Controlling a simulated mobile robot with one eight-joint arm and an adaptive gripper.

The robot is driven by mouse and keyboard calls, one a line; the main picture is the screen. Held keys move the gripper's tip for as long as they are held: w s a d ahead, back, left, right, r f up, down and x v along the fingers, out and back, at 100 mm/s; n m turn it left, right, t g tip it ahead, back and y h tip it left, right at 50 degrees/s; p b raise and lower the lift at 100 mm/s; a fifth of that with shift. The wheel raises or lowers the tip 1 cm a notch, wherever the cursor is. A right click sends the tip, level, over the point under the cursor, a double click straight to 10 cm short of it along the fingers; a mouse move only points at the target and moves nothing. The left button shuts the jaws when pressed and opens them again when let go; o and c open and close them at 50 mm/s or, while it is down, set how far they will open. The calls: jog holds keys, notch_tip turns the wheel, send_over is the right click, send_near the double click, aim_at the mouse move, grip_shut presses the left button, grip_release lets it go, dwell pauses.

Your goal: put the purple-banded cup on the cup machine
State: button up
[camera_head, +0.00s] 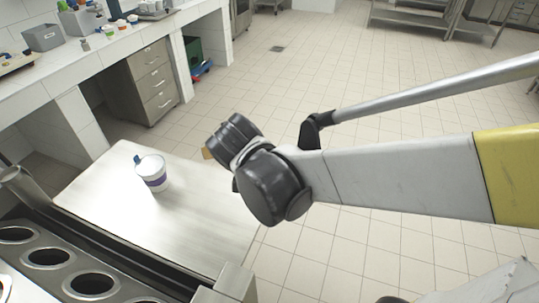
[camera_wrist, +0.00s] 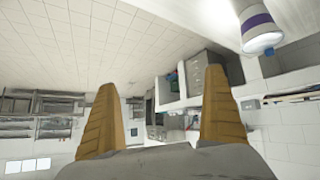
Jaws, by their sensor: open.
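The purple-banded cup (camera_head: 153,175) is white with a purple band and stands upright on a bare metal tabletop (camera_head: 100,200). It also shows at the top right of the wrist view (camera_wrist: 258,32), outside the fingers. My gripper (camera_wrist: 160,105) is open and empty, its two tan fingers wide apart. In the head view it is mostly hidden behind my dark wrist; only a bit of tan shows, right of the cup and apart from it. A metal unit with a row of round openings (camera_head: 48,257), possibly the cup machine, is at the lower left of the head view.
A dark slot and metal rim run between the tabletop and the round openings. A white counter (camera_head: 75,65) with a grey bin (camera_head: 42,38) and small cups stands at the upper left, with a drawer cabinet (camera_head: 152,80) under it. The tiled floor (camera_head: 300,70) is open.

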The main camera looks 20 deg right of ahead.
jog(key=s+d+g, duration=0.1)
jog(key=s+d, duration=0.2)
jog(key=s, duration=0.5)
jog(key=s+d+g+y, duration=0.1)
jog(key=s+d, duration=0.3)
jog(key=s, duration=0.5)
jog(key=shift+d+r+y, duration=0.15)
jog(key=shift+r+y, duration=0.05)
jog(key=shift+y, duration=0.1)
